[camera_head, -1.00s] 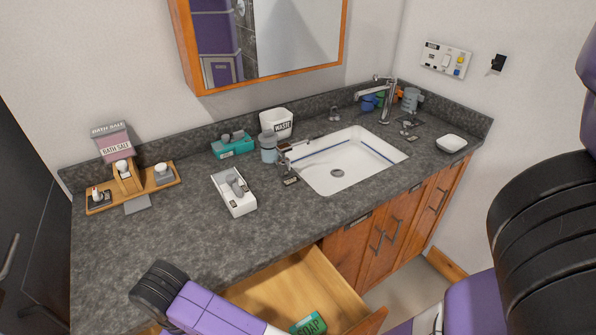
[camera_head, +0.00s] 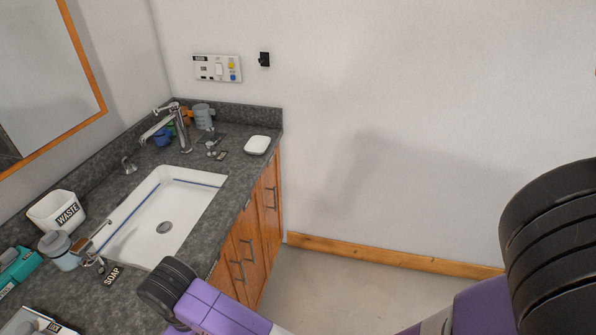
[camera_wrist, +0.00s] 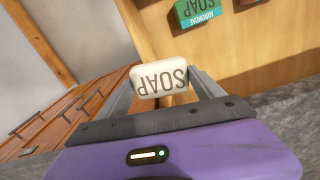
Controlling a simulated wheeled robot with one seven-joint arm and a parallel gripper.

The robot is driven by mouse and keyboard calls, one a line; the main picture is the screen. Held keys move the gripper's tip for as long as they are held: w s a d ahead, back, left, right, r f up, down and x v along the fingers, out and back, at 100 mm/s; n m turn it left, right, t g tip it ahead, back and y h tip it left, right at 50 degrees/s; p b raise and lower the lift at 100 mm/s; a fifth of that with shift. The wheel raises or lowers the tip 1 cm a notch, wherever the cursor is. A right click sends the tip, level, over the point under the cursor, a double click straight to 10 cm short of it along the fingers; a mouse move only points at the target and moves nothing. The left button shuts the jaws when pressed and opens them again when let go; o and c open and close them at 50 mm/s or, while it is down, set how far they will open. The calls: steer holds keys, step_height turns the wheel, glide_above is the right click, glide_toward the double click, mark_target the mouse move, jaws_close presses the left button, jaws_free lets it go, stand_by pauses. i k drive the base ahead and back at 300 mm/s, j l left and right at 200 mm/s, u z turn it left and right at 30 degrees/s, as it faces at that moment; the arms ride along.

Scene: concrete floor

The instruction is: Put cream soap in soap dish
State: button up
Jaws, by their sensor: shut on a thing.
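The cream soap (camera_wrist: 158,80), a pale block printed SOAP, shows in the wrist view between the fingers of my gripper (camera_wrist: 163,88), which is shut on it. A small white rounded dish (camera_head: 257,145), which looks like the soap dish, sits on the counter's far right corner, right of the sink. It is too small to tell whether anything lies in it. My gripper and the cream soap are out of the head view; only purple and black parts of my arm show there.
A green soap box (camera_wrist: 198,12) lies in the wooden drawer (camera_wrist: 270,50). The white sink (camera_head: 150,222), tap (camera_head: 182,130) and cups (camera_head: 203,115) are left of the dish. A waste cup (camera_head: 55,212) and dispenser (camera_head: 58,248) stand at left. Floor (camera_head: 350,290) right of the cabinet looks clear.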

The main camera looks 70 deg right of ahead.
mark_target(261, 147)
steer(key=i+l+z, duration=0.1)
steer(key=z, duration=0.35)
steer(key=i+l+z, duration=0.1)
steer(key=l+z, duration=0.15)
steer(key=z, duration=0.2)
steer(key=i+l+z, duration=0.15)
steer(key=z, duration=0.3)
